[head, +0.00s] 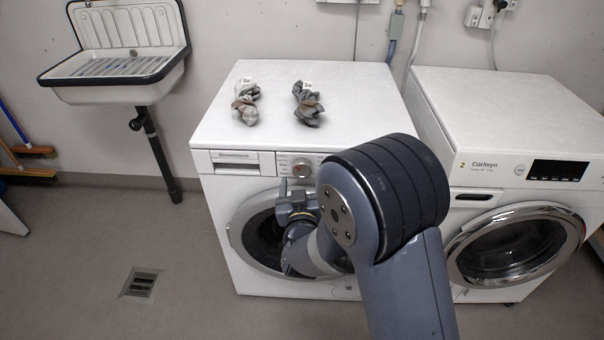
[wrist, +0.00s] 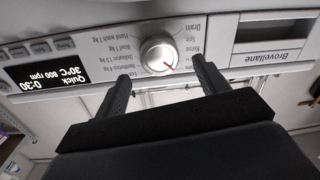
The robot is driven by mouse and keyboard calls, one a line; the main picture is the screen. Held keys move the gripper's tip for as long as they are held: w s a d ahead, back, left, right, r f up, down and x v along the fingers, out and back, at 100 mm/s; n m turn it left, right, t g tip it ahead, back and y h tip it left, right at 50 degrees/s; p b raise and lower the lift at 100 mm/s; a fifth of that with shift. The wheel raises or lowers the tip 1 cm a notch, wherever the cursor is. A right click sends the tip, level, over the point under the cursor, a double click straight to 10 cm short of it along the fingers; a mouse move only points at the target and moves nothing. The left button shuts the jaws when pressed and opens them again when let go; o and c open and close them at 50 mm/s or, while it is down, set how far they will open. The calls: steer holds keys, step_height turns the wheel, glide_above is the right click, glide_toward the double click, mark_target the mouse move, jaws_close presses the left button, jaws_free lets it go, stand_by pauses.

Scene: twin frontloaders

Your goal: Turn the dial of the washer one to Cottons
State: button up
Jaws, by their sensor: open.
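The left washer (head: 235,215), with a drawer marked Brovellane, carries the round silver dial (head: 301,168) on its panel. In the wrist view, which is upside down, the dial (wrist: 158,53) has a red mark pointing to the picture's lower right. Drain, Rinse, Hand wash, Wool and Synthetics labels ring it; I cannot make out Cottons. The display (wrist: 45,76) reads Quick, 30°C, 800 rpm, 0:30. My gripper (wrist: 160,70) is open and empty, its fingers straddling the dial's front from either side; contact is not clear. In the head view my gripper (head: 292,188) is just below the dial, partly hidden by my arm.
A second machine (head: 520,172), marked 2 Corlwyn, stands close on the right. Two grey cloth bundles, one left (head: 245,103) and one right (head: 307,104), lie on the left washer's top. A sink (head: 120,85) hangs at the left. The floor at left is clear around a drain (head: 141,285).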

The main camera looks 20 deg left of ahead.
mark_target(302, 171)
steer(key=shift+x, duration=1.8)
steer(key=shift+c, duration=0.4)
steer(key=c, duration=0.9)
